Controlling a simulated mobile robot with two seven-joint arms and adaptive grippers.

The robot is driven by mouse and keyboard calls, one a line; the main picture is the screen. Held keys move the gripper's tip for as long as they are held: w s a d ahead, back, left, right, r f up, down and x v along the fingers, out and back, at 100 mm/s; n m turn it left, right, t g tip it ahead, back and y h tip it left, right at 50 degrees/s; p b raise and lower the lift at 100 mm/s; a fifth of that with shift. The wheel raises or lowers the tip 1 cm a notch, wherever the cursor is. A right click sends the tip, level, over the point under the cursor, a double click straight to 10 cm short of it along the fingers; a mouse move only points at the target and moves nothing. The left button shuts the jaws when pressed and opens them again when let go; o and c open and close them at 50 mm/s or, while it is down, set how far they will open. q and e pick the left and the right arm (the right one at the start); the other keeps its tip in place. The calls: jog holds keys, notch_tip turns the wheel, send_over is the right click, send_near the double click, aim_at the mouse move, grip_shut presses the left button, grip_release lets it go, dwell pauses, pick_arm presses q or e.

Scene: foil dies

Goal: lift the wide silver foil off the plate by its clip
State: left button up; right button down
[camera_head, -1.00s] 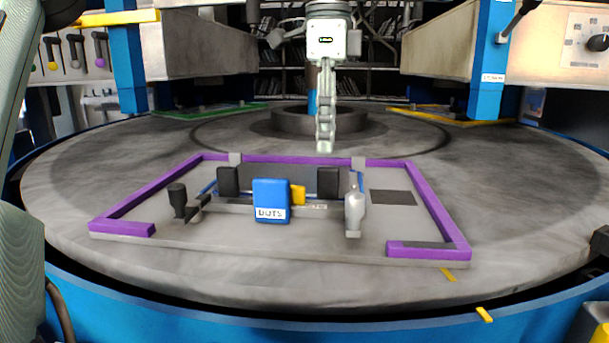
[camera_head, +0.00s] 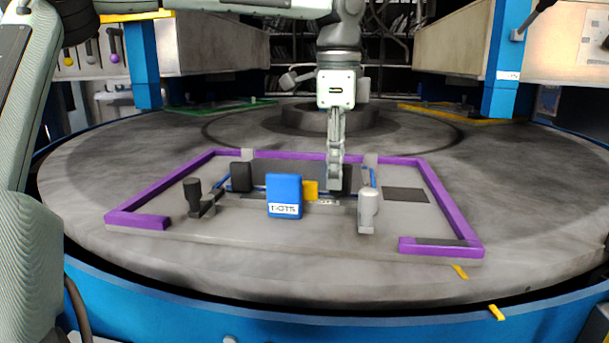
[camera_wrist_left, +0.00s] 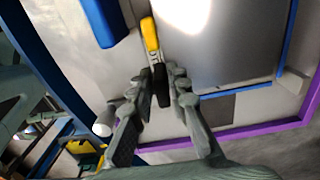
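The wide silver foil (camera_wrist_left: 232,45) is a flat, shiny sheet with blue edging in the left wrist view. In the head view, it appears as a dark grey panel (camera_head: 291,172) behind the blue block. A black clip-like piece (camera_wrist_left: 160,77) with a yellow piece (camera_wrist_left: 150,34) beside it sits at its edge. My left gripper (camera_head: 335,187) is pointing down over the right black piece. In the left wrist view, its fingers (camera_wrist_left: 160,84) are apart, one on each side of the black piece; contact cannot be told. My right gripper is out of view.
A blue block labelled DOTS (camera_head: 284,194) stands left of the gripper. A black knob (camera_head: 193,195) and a grey knob (camera_head: 368,208) stand on the board. A purple frame (camera_head: 440,205) borders it. Another black piece (camera_head: 241,177) stands at left.

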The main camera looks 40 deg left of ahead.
pick_arm(q)
grip_shut()
jog(key=shift+r, duration=0.15)
